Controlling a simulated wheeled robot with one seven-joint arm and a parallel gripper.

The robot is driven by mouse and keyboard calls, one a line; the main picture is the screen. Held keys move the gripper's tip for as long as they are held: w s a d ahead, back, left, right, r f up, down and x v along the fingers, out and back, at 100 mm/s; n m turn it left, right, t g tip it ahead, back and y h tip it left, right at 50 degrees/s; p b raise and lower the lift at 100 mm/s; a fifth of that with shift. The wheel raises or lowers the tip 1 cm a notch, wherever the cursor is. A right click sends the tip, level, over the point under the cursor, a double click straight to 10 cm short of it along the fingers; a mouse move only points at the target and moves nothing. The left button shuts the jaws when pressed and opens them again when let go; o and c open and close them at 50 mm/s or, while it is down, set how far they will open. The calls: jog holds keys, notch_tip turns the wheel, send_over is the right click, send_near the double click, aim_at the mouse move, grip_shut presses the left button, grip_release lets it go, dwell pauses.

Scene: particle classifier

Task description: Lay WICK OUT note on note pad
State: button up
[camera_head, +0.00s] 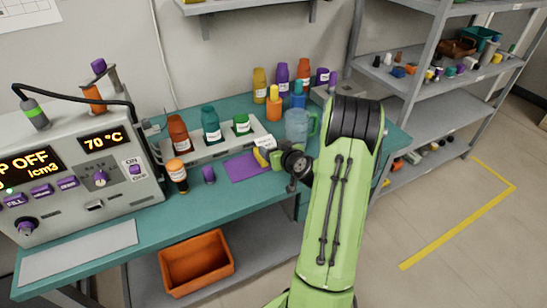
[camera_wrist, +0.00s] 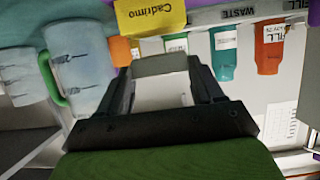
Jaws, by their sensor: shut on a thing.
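My gripper (camera_wrist: 160,70) points left over the bench beside the purple note pad (camera_head: 242,168). My gripper partly hides that end of the pad.
A clear jug (camera_head: 297,122) stands behind my gripper. A rack (camera_head: 224,147) with several bottles is behind the pad. The front bench (camera_head: 165,218) is clear.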

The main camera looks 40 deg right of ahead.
notch_tip(320, 180, down, 3)
jog(key=shift+r+b, duration=0.1)
jog(key=shift+b, duration=0.2)
jog(key=shift+r, duration=0.15)
jog(key=o, duration=1)
